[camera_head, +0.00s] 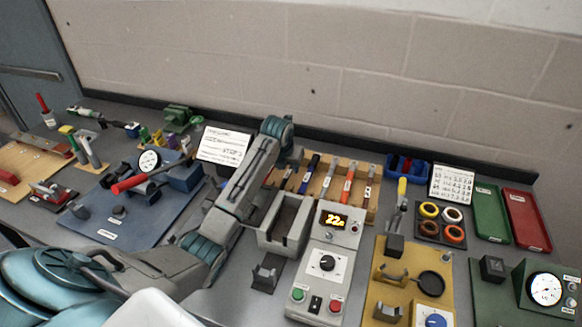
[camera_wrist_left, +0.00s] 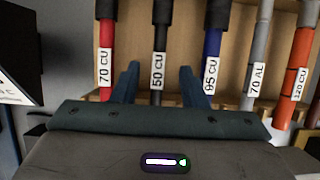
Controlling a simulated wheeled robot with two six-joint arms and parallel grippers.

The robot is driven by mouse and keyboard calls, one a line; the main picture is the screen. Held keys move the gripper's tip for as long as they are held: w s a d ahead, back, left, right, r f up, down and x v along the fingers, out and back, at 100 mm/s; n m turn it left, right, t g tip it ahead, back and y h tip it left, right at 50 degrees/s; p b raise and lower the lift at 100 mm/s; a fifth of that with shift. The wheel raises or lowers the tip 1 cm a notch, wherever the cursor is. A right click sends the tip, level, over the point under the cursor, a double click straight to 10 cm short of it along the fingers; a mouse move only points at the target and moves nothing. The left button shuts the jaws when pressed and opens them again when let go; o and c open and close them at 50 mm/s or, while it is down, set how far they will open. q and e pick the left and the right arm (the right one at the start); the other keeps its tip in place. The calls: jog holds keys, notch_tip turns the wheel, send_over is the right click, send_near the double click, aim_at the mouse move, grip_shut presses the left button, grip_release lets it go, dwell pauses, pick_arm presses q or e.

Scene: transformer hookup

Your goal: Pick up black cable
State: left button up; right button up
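The black cable (camera_wrist_left: 159,50), labelled 50 CU, stands upright in a wooden rack in the left wrist view. My left gripper (camera_wrist_left: 157,70) is open, with one finger on each side of this cable's line. Whether the fingers touch the cable, I cannot tell. In the head view my left arm reaches over the bench to the rack, and its fingertips are hidden or too small to make out. My right gripper is in neither view.
In the left wrist view a red cable (camera_wrist_left: 106,50) is left of the black one; a blue cable (camera_wrist_left: 211,45), grey cable (camera_wrist_left: 257,50) and orange cable (camera_wrist_left: 297,70) are right. The rack (camera_head: 322,203) stands behind a grey meter box (camera_head: 328,262). A blue board (camera_head: 130,215) lies left.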

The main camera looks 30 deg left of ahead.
pick_arm(q)
jog(key=shift+p+x, duration=0.3)
jog(key=shift+x, duration=0.7)
jog(key=shift+w+a+f, duration=0.1)
jog(key=shift+f, duration=0.2)
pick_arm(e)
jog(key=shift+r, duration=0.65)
pick_arm(q)
jog(key=shift+c, duration=0.5)
grip_shut()
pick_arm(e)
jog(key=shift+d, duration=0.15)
pick_arm(q)
jog(key=shift+r, duration=0.1)
